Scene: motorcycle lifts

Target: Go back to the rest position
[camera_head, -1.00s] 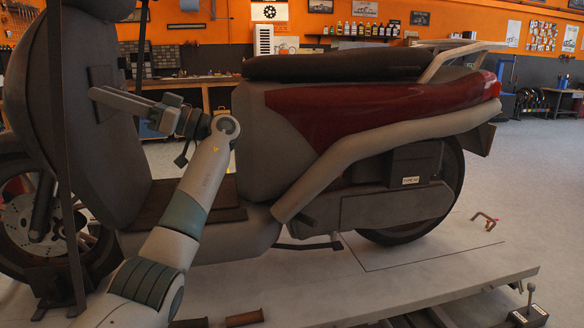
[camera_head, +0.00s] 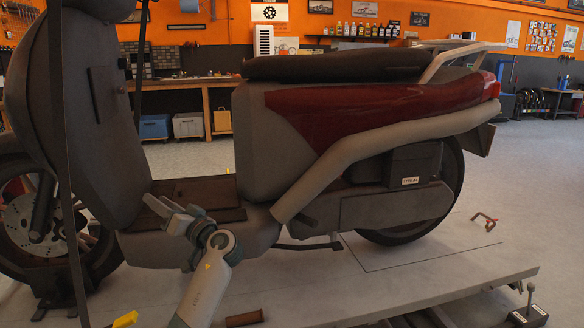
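My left gripper (camera_head: 160,205) is low in front of the scooter's dark footboard (camera_head: 205,192), its arm coming up from the bottom edge. Its two pale fingers point up and left; the gap between them is too small to judge. I see nothing held in it. The red and grey scooter (camera_head: 380,110) stands upright on the lift platform (camera_head: 420,285). My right gripper is not in the view.
A lever with a ball knob (camera_head: 530,295) stands on a small box at the lower right. A bent metal piece (camera_head: 484,220) is beside the rear wheel. A workbench (camera_head: 210,100) with bins is along the back wall. Open floor lies behind the scooter.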

